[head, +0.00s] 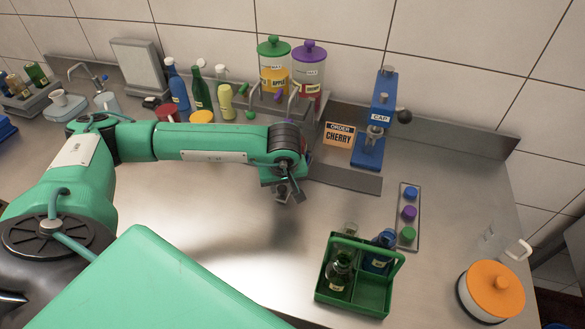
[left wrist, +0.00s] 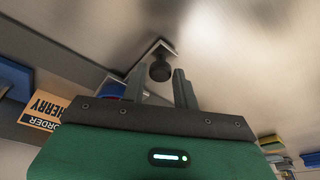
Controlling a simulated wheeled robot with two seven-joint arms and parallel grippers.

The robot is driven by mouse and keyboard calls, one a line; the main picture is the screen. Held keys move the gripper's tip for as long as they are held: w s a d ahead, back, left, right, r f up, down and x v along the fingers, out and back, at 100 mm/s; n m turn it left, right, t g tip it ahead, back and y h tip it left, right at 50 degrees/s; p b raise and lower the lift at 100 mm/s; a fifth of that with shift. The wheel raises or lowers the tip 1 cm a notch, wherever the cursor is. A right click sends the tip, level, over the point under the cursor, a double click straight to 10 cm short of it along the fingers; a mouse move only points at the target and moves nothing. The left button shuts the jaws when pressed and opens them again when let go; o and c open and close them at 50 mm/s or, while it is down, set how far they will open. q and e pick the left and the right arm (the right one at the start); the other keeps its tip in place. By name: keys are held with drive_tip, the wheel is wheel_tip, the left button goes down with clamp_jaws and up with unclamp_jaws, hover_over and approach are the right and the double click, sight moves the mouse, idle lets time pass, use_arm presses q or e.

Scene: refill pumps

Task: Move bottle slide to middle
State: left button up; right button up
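A dark flat strip that looks like the bottle slide (head: 345,179) lies along the counter in front of the blue cap press (head: 376,120) and the dispensers. Its left end is hidden behind my left gripper (head: 291,194). In the left wrist view, a black round knob (left wrist: 160,70) on a grey plate shows between the two separated fingers of that gripper (left wrist: 160,80). Gaps show on both sides of the knob, so the gripper is open and not clamped. I cannot tell whether the fingertips reach down around the knob. My right gripper is not in view.
Dispensers with green (head: 274,65) and purple (head: 309,70) lids stand behind, beside an orange CHERRY order card (head: 338,135). A green carrier (head: 330,293) with bottles, a tray of caps (head: 401,222) and an orange-lidded pot (head: 494,288) stand right. The front middle counter is clear.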

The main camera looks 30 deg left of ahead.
use_arm(q)
drive_tip(key=c, duration=0.3)
drive_tip(key=shift+w+d+b, duration=0.2)
drive_tip(key=shift+d+b, duration=0.1)
drive_tip(key=shift+d, duration=0.45)
drive_tip(key=shift+w+d+b, duration=0.15)
drive_tip(key=shift+d+b, duration=0.2)
drive_tip(key=shift+d, duration=0.45)
drive_tip(key=shift+w+d+b, duration=0.2)
drive_tip(key=shift+d+b, duration=0.1)
drive_tip(key=shift+d, duration=0.45)
drive_tip(key=shift+c, duration=0.2)
drive_tip(key=shift+w+d, duration=0.15)
drive_tip(key=shift+d, duration=0.55)
drive_tip(key=shift+w+d+b, duration=0.25)
drive_tip(key=shift+d+b, duration=0.55)
drive_tip(key=shift+d, duration=0.1)
drive_tip(key=shift+w+d, duration=0.15)
drive_tip(key=shift+d, duration=0.65)
drive_tip(key=shift+a, duration=0.1)
drive_tip(key=o, duration=0.9)
